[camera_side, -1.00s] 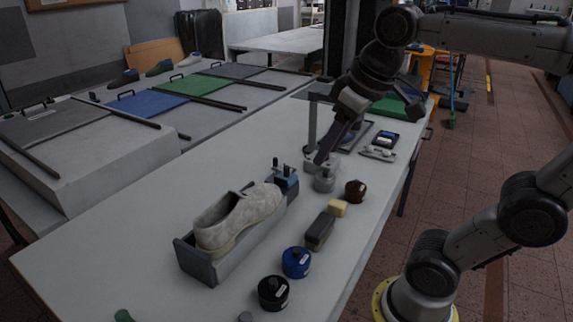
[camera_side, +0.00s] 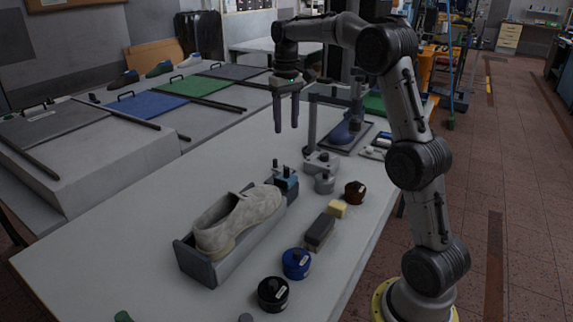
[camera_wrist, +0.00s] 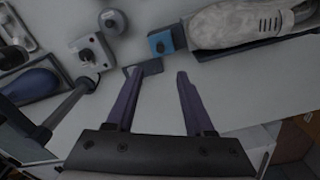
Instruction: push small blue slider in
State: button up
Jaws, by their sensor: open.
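The small blue slider (camera_side: 286,182) sits at the far end of the grey holder (camera_side: 200,268), behind the light shoe in it. Small dark posts stand on top of the slider. It also shows in the wrist view as a blue block (camera_wrist: 160,42), just beyond my fingertips. My gripper (camera_side: 286,129) points down, open and empty, in the air above and behind the slider. In the wrist view my gripper (camera_wrist: 161,71) has its two purple fingers spread apart. It touches nothing that I can see.
The shoe (camera_side: 238,216) fills the holder. A grey fixture (camera_side: 322,163) stands right of the slider, with an upright post (camera_side: 311,118) behind it. A brush (camera_side: 319,231), a yellow block (camera_side: 338,208) and round tins (camera_side: 297,263) lie along the right.

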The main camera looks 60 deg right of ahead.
aim_at(286, 168)
notch_tip(286, 168, down, 13)
jog(key=shift+f, duration=0.15)
dwell(0.4)
grip_shut()
dwell(1.3)
